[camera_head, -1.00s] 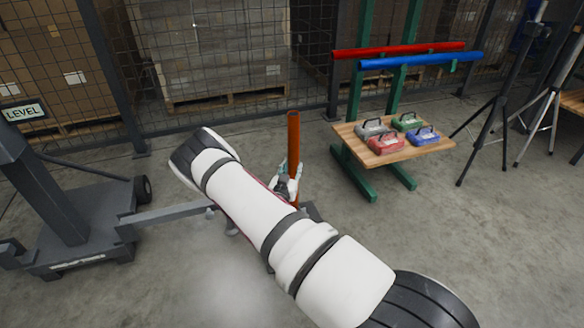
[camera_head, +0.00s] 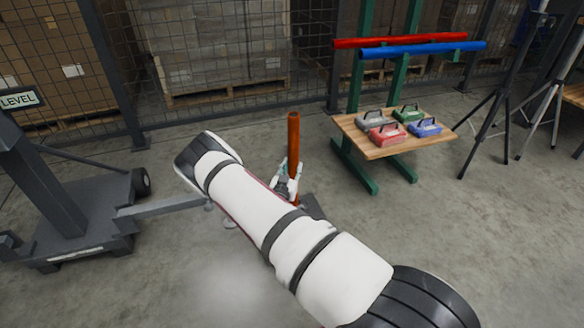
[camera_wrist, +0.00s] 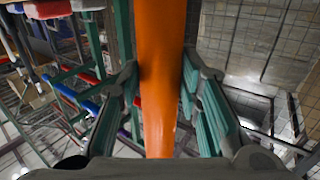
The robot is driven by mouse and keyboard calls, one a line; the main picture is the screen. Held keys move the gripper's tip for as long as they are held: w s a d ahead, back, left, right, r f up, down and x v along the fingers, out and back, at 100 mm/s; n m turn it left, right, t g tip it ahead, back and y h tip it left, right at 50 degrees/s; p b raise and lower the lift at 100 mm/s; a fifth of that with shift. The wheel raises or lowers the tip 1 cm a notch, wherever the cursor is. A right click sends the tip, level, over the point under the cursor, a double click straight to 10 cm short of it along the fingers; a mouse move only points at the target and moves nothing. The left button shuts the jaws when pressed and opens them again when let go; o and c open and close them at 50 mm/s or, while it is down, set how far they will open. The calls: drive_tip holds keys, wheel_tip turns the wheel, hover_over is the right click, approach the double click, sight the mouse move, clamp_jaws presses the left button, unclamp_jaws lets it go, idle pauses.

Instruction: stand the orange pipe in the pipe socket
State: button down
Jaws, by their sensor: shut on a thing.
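The orange pipe (camera_head: 293,135) stands upright, or nearly so, in the head view. My gripper (camera_head: 287,182) is shut on it below its upper part. In the wrist view the orange pipe (camera_wrist: 160,60) runs between the two green-padded fingers of my gripper (camera_wrist: 160,100). My white arm crosses in front and hides the pipe's lower end. I cannot make out the pipe socket. A dark grey part (camera_head: 314,207) shows just right of the pipe, partly behind my arm, and I cannot tell what it is.
A grey wheeled stand with a LEVEL sign (camera_head: 18,100) is at left, its grey bar (camera_head: 165,204) reaching toward my arm. A green rack holds a red pipe (camera_head: 400,41) and a blue pipe (camera_head: 420,50) above a wooden shelf (camera_head: 378,152) with several cases. Tripods stand at right.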

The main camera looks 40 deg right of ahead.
drive_tip(key=shift+f+b, duration=0.5)
drive_tip(key=shift+f, duration=0.45)
drive_tip(key=c, duration=1.2)
unclamp_jaws()
drive_tip(key=shift+o, duration=0.6)
drive_tip(key=shift+f, duration=0.1)
drive_tip(key=v, duration=1.2)
